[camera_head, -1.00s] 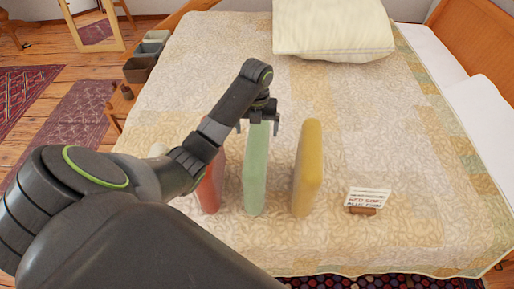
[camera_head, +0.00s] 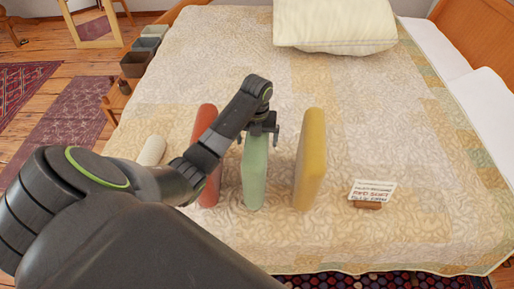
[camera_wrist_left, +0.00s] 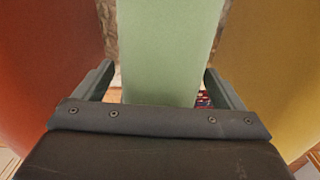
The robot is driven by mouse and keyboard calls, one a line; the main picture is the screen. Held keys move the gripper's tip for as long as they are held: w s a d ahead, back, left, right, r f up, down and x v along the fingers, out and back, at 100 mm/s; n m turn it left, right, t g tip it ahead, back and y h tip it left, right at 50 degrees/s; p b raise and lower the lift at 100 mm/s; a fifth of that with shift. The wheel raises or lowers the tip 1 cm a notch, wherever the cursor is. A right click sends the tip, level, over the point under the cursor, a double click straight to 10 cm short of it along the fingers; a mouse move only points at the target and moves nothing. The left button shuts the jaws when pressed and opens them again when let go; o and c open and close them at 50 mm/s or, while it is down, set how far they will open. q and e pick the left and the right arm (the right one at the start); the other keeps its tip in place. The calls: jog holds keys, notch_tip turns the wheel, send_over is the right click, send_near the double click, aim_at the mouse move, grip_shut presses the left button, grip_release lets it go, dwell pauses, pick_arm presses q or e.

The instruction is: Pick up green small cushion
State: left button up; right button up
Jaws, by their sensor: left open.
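The green small cushion (camera_head: 255,175) stands upright on the bed, between a red cushion (camera_head: 207,130) on its left and a yellow cushion (camera_head: 310,155) on its right. My left gripper (camera_head: 260,131) is at the top of the green cushion, open, with one finger on each side of it. In the left wrist view the green cushion (camera_wrist_left: 168,50) fills the middle between the open fingers of the left gripper (camera_wrist_left: 160,90), with narrow gaps beside it. The red cushion (camera_wrist_left: 45,60) and the yellow cushion (camera_wrist_left: 270,70) flank it there. My right gripper does not show.
The bed (camera_head: 420,190) has a patterned quilt with free room at right. A small sign (camera_head: 372,191) on a wooden stand is right of the yellow cushion. A cream pillow (camera_head: 335,25) lies at the back. A white roll (camera_head: 151,150) lies left of the red cushion.

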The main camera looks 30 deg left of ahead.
pick_arm(q)
jog(key=c, duration=1.7)
jog(key=shift+c, duration=0.2)
